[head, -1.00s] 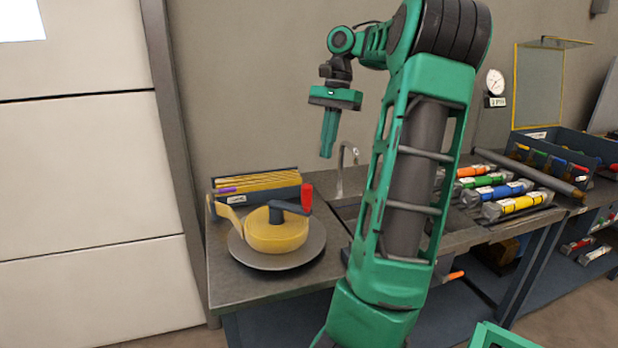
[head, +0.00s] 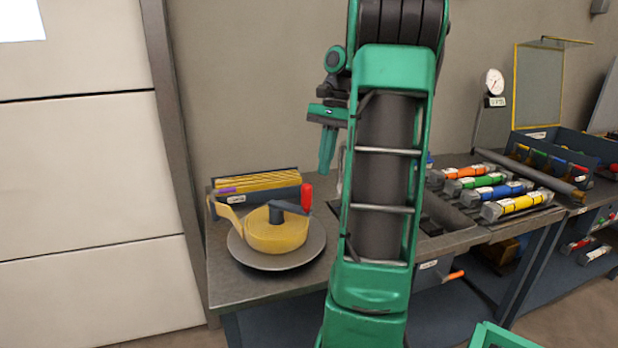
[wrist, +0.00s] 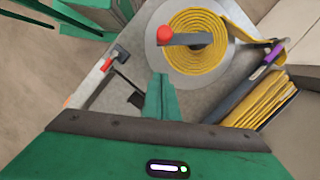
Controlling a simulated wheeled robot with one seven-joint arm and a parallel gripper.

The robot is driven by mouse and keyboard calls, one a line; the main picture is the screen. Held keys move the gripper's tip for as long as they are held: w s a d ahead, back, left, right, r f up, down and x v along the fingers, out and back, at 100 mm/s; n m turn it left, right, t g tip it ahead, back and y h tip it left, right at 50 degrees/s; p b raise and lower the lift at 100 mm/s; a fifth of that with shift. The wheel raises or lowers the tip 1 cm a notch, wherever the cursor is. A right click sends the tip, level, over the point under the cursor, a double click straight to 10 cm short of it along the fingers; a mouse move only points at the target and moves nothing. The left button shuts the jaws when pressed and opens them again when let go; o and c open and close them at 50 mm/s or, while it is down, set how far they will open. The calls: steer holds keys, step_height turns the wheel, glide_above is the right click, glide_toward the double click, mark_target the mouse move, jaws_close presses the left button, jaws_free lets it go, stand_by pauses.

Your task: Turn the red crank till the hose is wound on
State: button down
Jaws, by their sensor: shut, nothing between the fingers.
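The red crank (head: 307,196) is an upright red handle on the end of a dark arm (head: 290,207) above the middle of the reel. In the head view its handle is on the right side of the reel. The yellow hose (head: 275,236) lies in a flat coil on a round grey plate (head: 275,264), and a tail runs off to the back left. The wrist view shows the red knob (wrist: 164,34) and coil (wrist: 201,58) from above. My gripper (head: 326,168) points down, shut and empty, above and to the right of the crank. It is apart from it.
A tray of folded yellow hose (head: 258,188) stands behind the reel. Right of my arm lie several cylinders with coloured bands (head: 492,190). A gauge (head: 494,82) and a blue bin (head: 560,150) are farther back. The front left bench edge is clear.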

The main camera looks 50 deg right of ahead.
steer(key=shift+s+a+f, duration=0.1)
steer(key=shift+a+f, duration=0.25)
steer(key=shift+a, duration=0.4)
steer(key=shift+a+f, duration=0.3)
steer(key=shift+a, duration=0.45)
steer(key=shift+s+a+f, duration=0.1)
steer(key=shift+a+f, duration=0.25)
steer(key=shift+a, duration=0.4)
steer(key=shift+a, duration=0.1)
